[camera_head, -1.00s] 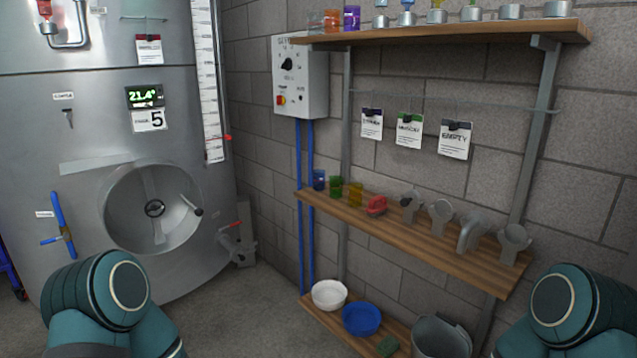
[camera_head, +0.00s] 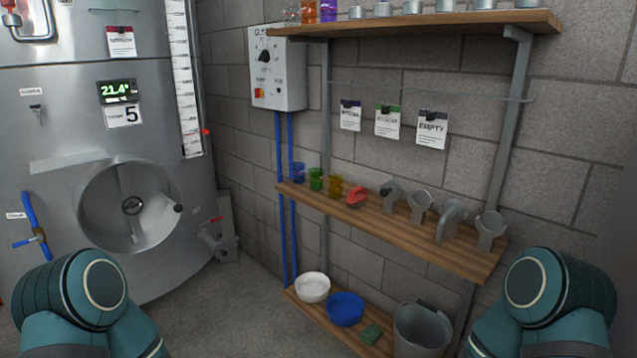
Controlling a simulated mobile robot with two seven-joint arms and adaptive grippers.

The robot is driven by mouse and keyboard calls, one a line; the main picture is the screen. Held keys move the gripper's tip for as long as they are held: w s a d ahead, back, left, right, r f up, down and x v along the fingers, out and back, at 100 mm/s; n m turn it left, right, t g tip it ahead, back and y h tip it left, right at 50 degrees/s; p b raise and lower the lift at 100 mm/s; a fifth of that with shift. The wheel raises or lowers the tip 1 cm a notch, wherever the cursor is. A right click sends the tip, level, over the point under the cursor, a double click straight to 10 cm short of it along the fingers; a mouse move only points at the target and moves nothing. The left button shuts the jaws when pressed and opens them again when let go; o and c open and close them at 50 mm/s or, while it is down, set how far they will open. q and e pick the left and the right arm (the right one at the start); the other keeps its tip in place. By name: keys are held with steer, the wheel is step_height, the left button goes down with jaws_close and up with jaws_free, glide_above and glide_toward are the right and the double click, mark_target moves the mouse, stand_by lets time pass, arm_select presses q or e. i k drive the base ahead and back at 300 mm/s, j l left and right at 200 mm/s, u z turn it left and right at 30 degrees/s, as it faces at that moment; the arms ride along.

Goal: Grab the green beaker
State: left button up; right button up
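The green beaker (camera_head: 316,179) stands upright on the left part of the middle wooden shelf (camera_head: 400,233). A blue beaker (camera_head: 298,172) stands to its left and a yellow beaker (camera_head: 335,185) to its right. Only teal links of my two arms show, at the lower left and lower right. Both grippers are out of view, and no part of my arms is near the beaker.
Below are a white bowl (camera_head: 312,287), a blue bowl (camera_head: 345,308) and a grey bucket (camera_head: 421,329). A steel tank (camera_head: 60,170) stands left. The floor before the shelves looks clear.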

mark_target(316, 180)
steer(key=i+j, duration=0.45)
steer(key=i, duration=0.2)
steer(key=i+j, duration=0.5)
steer(key=i, duration=0.15)
steer(key=i+j, duration=0.45)
steer(key=i, duration=0.15)
steer(key=i+j+z, duration=0.25)
steer(key=z, duration=0.15)
steer(key=i+j+z, duration=0.35)
steer(key=k, duration=0.05)
